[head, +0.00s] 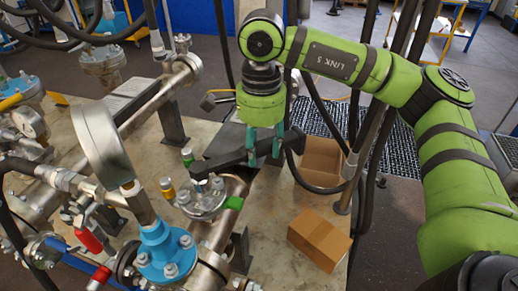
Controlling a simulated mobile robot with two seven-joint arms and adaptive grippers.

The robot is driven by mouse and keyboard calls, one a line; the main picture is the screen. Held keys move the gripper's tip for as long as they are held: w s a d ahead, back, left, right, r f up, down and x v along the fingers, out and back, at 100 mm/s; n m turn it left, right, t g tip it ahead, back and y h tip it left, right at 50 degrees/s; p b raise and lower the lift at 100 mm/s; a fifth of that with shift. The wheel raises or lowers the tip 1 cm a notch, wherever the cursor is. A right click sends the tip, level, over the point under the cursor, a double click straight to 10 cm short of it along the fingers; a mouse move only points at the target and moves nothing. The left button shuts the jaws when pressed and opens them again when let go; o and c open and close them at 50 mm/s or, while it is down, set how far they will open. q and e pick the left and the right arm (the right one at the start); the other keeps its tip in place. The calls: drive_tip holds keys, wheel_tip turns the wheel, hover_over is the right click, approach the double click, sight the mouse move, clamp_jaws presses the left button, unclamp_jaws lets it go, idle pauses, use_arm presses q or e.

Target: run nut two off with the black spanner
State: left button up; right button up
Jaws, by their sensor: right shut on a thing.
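My right gripper (264,150), with teal fingers, is shut on the black spanner (225,161). The spanner lies roughly level, its left end at the far side of a small flanged cover (203,199) on the pipework. That end is close to the studs and nuts there; I cannot tell whether it is around a nut. No number shows, so I cannot tell which is nut two. My left gripper is out of view.
A large gauge (102,143) on a blue flange (165,250) stands left of the small flange. An open cardboard box (322,160) and a closed one (320,238) are at right. Black hoses hang near my right gripper. Bare tabletop (275,200) shows between.

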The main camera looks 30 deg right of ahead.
sight(260, 157)
wheel_tip(260, 157, down, 4)
drive_tip(key=shift+f+b, duration=0.1)
drive_tip(key=shift+b, duration=0.95)
drive_tip(key=shift+r, duration=0.25)
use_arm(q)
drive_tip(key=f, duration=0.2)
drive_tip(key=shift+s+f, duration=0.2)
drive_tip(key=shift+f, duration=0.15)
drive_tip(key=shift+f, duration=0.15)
use_arm(e)
drive_tip(key=shift+f, duration=0.2)
use_arm(q)
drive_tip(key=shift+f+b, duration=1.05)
drive_tip(key=shift+b, duration=0.25)
use_arm(e)
drive_tip(key=shift+f, duration=1.1)
